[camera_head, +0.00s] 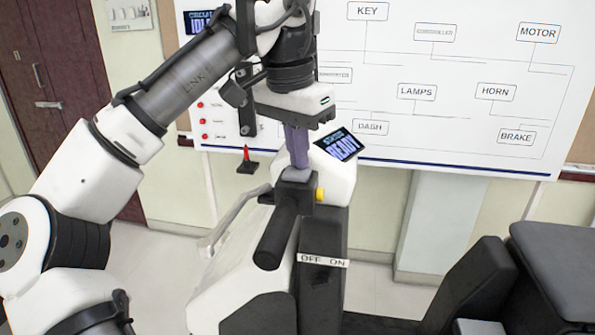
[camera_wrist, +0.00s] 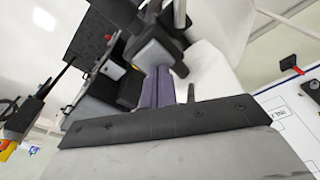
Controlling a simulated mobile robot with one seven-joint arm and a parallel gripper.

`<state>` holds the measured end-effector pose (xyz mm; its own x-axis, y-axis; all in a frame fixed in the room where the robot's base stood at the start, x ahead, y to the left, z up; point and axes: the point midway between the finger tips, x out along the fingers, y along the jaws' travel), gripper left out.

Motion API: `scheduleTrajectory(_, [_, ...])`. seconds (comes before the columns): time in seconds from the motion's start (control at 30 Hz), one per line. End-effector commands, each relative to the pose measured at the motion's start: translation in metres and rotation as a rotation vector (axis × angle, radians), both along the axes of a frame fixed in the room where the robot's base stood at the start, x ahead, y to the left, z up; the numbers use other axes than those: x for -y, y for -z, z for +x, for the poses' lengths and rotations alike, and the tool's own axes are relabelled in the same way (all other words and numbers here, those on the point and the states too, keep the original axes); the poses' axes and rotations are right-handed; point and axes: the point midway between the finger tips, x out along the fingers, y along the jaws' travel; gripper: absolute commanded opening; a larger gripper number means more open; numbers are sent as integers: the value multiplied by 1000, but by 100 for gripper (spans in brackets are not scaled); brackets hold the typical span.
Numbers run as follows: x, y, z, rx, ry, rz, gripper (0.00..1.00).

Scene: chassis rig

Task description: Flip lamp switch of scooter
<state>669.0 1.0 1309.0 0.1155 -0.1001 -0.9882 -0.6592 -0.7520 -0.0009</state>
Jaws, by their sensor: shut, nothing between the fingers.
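The scooter's white front column (camera_head: 240,265) carries a black handlebar grip (camera_head: 275,240) and a small black control block (camera_head: 297,175). A yellow button (camera_head: 319,194) sits on the block's right side. A white OFF ON label (camera_head: 323,260) is on the black panel below. My gripper (camera_head: 298,164) points down with its purple fingers shut and empty, their tips at the top of the control block; I cannot tell whether they touch. In the wrist view the purple fingers (camera_wrist: 158,88) reach toward the dark control parts (camera_wrist: 152,55). The switch lever itself cannot be made out.
The scooter's display (camera_head: 340,146) reads READY, just right of my fingers. A white lever (camera_head: 233,222) lies left of the grip. A black seat (camera_head: 555,260) is at right. A wiring board (camera_head: 450,65) stands behind, with a small red cone (camera_head: 246,155) before it.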

Motion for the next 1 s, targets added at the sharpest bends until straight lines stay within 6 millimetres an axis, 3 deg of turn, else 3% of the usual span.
scheduleTrajectory(0.13, [-1,-2,0,-5,0,3,0])
scheduleTrajectory(1.0, [-1,-67,0,-3,-1,3,0])
